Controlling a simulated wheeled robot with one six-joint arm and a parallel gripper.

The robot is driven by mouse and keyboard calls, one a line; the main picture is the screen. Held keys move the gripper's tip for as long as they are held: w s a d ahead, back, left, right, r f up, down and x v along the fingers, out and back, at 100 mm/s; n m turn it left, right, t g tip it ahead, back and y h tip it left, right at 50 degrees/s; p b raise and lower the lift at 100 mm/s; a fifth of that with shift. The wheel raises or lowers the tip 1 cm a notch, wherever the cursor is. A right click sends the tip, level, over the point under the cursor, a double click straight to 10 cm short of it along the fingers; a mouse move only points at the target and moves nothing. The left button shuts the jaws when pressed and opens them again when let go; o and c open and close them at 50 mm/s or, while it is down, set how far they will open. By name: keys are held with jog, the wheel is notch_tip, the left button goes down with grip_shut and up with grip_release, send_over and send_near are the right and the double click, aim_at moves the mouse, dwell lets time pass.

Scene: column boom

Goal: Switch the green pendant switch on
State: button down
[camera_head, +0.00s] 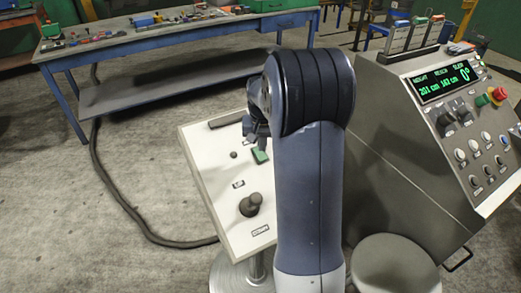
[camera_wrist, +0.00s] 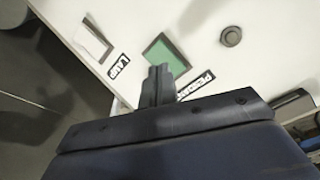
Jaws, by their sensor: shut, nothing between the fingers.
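The green pendant switch (camera_wrist: 172,50) is a green rocker in the pale panel, beside a label reading PENDANT (camera_wrist: 196,86). In the head view the green switch (camera_head: 260,156) shows on the sloping white panel, just left of my arm. My gripper (camera_wrist: 158,70) is shut and empty. In the wrist view its fingertips overlap the lower edge of the green switch; I cannot tell whether they touch it. In the head view my gripper (camera_head: 253,130) is partly hidden by my wrist, just above the switch. Which way the rocker is tipped is not clear.
A white switch (camera_wrist: 91,40) labelled LAMP sits beside the green one. A round knob (camera_wrist: 230,36) is on the other side. A dark joystick (camera_head: 250,204) stands lower on the panel. A grey console (camera_head: 408,100) with display and red button stands right. A blue workbench (camera_head: 160,40) is behind.

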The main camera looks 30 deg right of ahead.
aim_at(262, 157)
notch_tip(262, 157, up, 4)
jog(key=p, duration=0.3)
jog(key=shift+r, duration=0.25)
notch_tip(262, 157, down, 7)
jog(key=b, duration=0.5)
jog(key=shift+f+b, duration=0.1)
jog(key=shift+b, duration=0.2)
jog(key=shift+r, duration=0.2)
notch_tip(262, 157, up, 8)
jog(key=p, duration=0.5)
jog(key=shift+f+p, duration=0.15)
jog(key=shift+p, duration=0.2)
dwell(0.8)
dwell(0.3)
